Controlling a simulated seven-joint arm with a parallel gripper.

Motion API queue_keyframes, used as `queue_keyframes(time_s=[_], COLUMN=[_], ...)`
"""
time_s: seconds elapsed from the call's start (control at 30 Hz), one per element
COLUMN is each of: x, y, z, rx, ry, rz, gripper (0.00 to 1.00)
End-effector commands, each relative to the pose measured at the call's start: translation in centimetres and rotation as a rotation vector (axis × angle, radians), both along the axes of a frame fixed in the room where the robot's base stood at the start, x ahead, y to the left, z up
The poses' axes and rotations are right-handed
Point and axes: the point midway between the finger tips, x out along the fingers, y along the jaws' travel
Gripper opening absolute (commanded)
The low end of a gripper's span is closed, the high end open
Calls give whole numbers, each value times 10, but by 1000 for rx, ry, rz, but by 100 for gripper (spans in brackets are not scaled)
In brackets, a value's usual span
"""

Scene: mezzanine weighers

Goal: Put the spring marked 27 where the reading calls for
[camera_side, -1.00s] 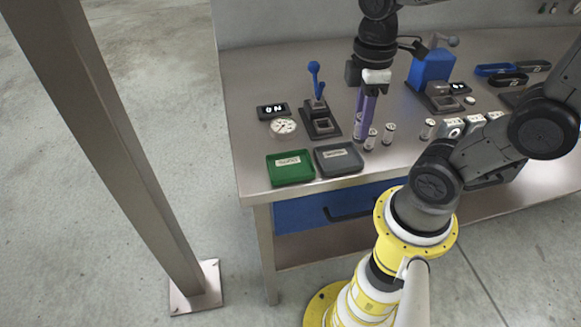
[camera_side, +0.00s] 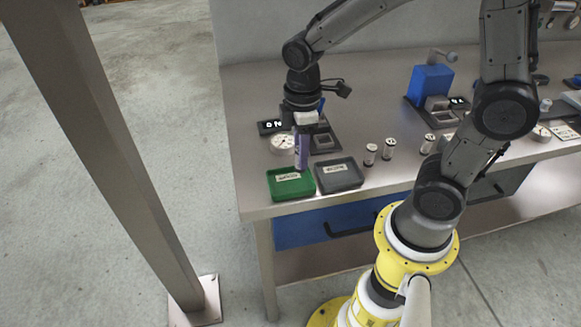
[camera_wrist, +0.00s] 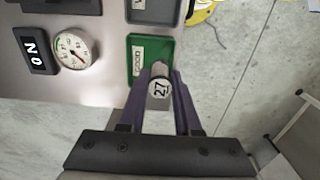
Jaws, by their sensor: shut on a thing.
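My gripper (camera_side: 301,167), with purple fingers, is shut on a spring capsule marked 27 (camera_wrist: 159,89), whose white end shows between the fingers in the wrist view. In the side view the fingers hide the spring. The gripper points down over the back right part of the green tray (camera_side: 283,194), close above it. The green tray (camera_wrist: 136,68) has a label that seems to read GOOD. The grey tray (camera_side: 340,186) stands just right of it, its label unreadable.
A black display (camera_wrist: 34,50) with white characters, seemingly ON, sits beside the gauge. The press fixture (camera_side: 324,143) stands behind the trays, partly hidden by my arm. Several other spring capsules (camera_side: 389,148) stand to the right. A blue machine (camera_side: 431,80) is farther back.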

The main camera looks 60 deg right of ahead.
Motion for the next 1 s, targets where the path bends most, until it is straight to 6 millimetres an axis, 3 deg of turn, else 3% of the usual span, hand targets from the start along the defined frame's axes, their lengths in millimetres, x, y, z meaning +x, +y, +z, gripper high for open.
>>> queue_keyframes(time_s=[0.1, 0.33, 0.53, 1.0], x=[13, 25, 25, 25], y=[0, 1, 1, 1], z=[-16, -30, -56, -64], rx=[0, 0, 0, 0], ry=[1, 0, 1, -1], rz=[0, 0, 0, 0], gripper=[0, 0, 0, 0])
